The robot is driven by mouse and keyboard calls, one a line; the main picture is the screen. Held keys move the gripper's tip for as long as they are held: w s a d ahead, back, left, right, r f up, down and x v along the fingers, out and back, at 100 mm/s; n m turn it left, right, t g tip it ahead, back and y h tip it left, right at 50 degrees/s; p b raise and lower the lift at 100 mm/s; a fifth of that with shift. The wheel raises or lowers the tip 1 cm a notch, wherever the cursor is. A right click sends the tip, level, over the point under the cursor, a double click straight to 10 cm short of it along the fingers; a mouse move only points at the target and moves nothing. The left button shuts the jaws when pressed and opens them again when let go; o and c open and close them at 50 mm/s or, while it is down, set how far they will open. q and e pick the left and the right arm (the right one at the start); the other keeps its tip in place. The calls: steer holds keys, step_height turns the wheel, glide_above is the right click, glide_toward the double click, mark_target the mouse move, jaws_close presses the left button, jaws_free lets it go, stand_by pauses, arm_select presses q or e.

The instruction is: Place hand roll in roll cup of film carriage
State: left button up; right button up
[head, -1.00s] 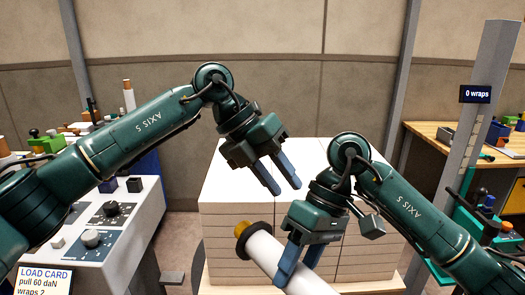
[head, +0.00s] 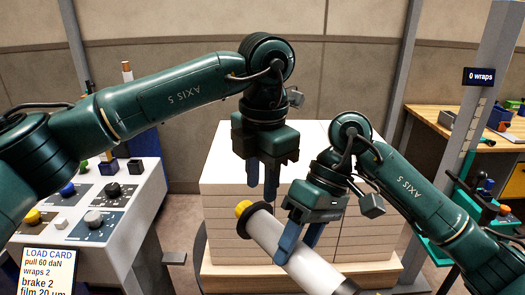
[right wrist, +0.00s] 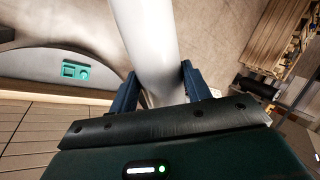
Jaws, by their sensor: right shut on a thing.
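The hand roll (head: 275,240) is a white cylinder with a yellow end at upper left and a dark end at lower right. It is tilted in front of the stacked pallet load. My right gripper (head: 300,245) is shut on its middle; the right wrist view shows the white roll (right wrist: 150,45) between the two blue fingers (right wrist: 160,92). My left gripper (head: 262,190) points down above the yellow end, fingers apart and empty. A teal fixture (head: 440,250) on the grey post at right looks like the film carriage; its roll cup cannot be made out.
A white stack of reams (head: 220,185) stands on a pale pallet (head: 225,275) behind the grippers. A control console (head: 130,215) with knobs and a load card (head: 48,270) is at left. A grey post (head: 485,90) carries a "0 wraps" sign, and a wooden workbench (head: 425,108) stands behind it.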

mark_target(261, 204)
arm_select(q)
steer(key=shift+f, duration=1.7)
steer(key=shift+c, duration=0.4)
steer(key=c, duration=0.6)
jaws_close()
steer(key=shift+s+d, duration=0.1)
steer(key=shift+r, duration=0.1)
arm_select(e)
steer(key=o, duration=1.3)
